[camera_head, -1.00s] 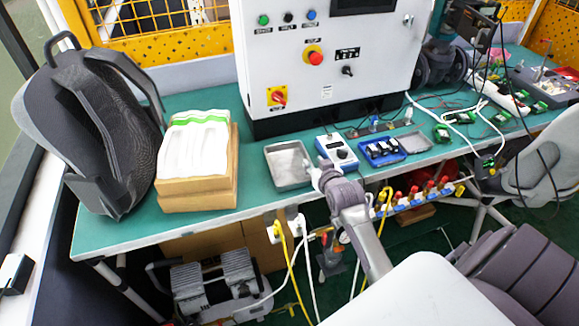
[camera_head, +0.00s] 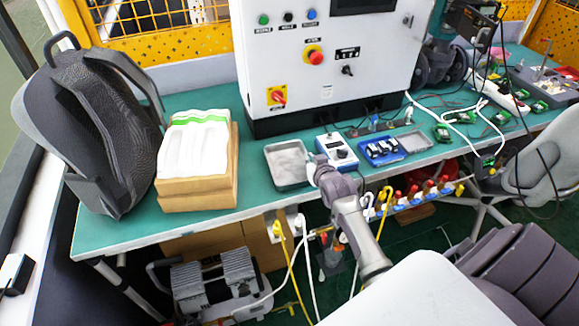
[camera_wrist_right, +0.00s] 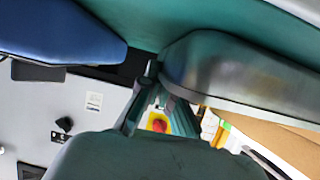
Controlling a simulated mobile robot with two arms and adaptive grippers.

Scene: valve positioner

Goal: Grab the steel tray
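The steel tray (camera_head: 283,164) is a shallow grey rectangular tray lying on the green bench, in front of the white control cabinet. In the right wrist view the tray (camera_wrist_right: 235,65) is large and close, right of centre. My right gripper (camera_head: 313,168) is at the tray's right rim, between it and a blue-and-white meter. In the wrist view the fingers of my right gripper (camera_wrist_right: 160,88) reach the tray's near corner. One finger is partly hidden by the tray, so whether they grip the rim is unclear. My left gripper is not in view.
The blue-and-white meter (camera_head: 337,152) stands close to the gripper's right. A blue parts box (camera_head: 379,151) is beyond it. The cabinet (camera_head: 325,65) rises behind the tray. A cardboard box (camera_head: 197,190) with white packets and a dark backpack (camera_head: 95,130) are left. Bare bench lies between box and tray.

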